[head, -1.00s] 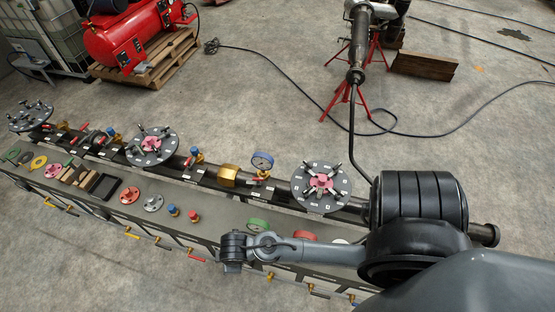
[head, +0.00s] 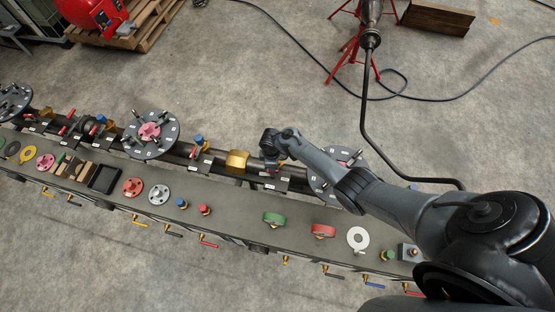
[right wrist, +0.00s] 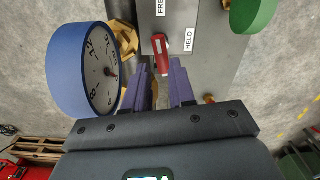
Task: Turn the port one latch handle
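A red latch handle (right wrist: 161,54) shows in the right wrist view on a grey plate between the labels FREE and HELD. It points down in the picture, towards HELD. I cannot read which port it belongs to. My right gripper (right wrist: 163,70) is open, its two purple fingers apart and empty, with the handle's end just ahead of the gap. In the head view the right gripper (head: 273,163) is over the pipe rail, between the brass block and the right flange, and its wrist hides most of that spot. My left gripper is not in view.
A blue-rimmed gauge (right wrist: 85,70) stands close to the left finger. A brass fitting (right wrist: 124,40) is behind it, and a green disc (right wrist: 252,12) is at upper right. In the head view, a brass block (head: 237,160) and flanges (head: 151,134) line the rail.

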